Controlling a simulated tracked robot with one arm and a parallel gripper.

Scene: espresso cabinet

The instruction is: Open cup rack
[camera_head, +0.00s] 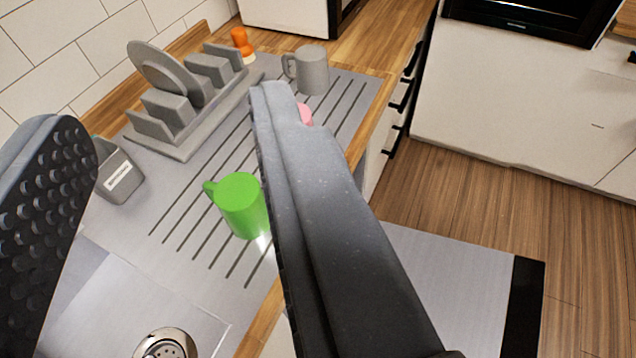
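My gripper (165,118) is open, its two dark fingers wide apart with nothing between them touching the pads. The left finger shows a studded black pad; the right finger crosses the middle of the view. I cannot pick out a cup rack for certain. A green mug (240,207) stands on the ridged steel drainboard (192,225), seen between the fingers. A grey mug (312,72) stands farther back. A grey dish rack (180,148) with plates stands at the back left. A pink item (305,114) is mostly hidden behind the right finger.
A grey holder (120,178) stands beside the left finger. The sink drain (166,345) is at the bottom. Black-handled drawer fronts (378,165) are under the counter. A flat grey panel with a black edge (525,300) lies lower right. Wooden floor (470,195) is clear.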

